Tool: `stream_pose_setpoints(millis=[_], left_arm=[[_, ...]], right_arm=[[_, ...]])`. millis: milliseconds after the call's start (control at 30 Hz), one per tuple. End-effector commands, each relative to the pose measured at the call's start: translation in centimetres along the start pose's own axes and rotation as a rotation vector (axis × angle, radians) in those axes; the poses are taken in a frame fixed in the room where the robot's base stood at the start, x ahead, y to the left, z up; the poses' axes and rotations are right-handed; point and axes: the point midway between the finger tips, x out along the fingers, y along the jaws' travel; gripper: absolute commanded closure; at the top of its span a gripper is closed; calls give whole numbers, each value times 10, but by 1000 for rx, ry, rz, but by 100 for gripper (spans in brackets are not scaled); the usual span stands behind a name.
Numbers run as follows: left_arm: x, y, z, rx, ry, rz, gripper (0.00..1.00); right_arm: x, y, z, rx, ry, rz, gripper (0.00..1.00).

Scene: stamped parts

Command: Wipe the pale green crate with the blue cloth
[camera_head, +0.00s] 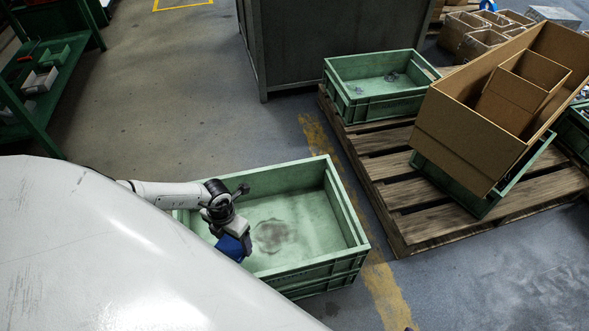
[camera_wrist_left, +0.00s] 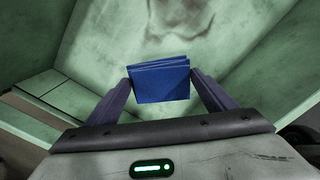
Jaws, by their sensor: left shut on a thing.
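The pale green crate (camera_head: 308,215) stands on the floor in front of me in the head view, with a dark smudged stain (camera_head: 272,235) on its inside bottom. My left gripper (camera_head: 232,238) reaches into the crate from the left, beside the stain. It is shut on the folded blue cloth (camera_head: 234,247), which also shows between the two fingers in the left wrist view (camera_wrist_left: 161,80). In that view the crate's inside (camera_wrist_left: 240,35) lies behind the cloth, with part of the stain at the top. I cannot tell if the cloth touches the crate bottom. My right gripper is not in view.
A wooden pallet (camera_head: 405,195) at the right carries another green crate (camera_head: 375,85) and a tilted cardboard box (camera_head: 470,125). A dark grey cabinet (camera_head: 325,40) stands at the back. A green shelf (camera_head: 45,90) is at the left. Floor between is clear.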

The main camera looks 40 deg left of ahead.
Motion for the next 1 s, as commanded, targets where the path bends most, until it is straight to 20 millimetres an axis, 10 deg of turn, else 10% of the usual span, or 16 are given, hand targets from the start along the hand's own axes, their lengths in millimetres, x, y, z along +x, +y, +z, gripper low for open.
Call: stream_pose_setpoints(millis=[767,1000], left_arm=[[-28,0,0,2,0,-1,40],[-61,-37,40,229,-11,-4,40]], right_arm=[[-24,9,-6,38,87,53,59],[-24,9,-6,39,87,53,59]])
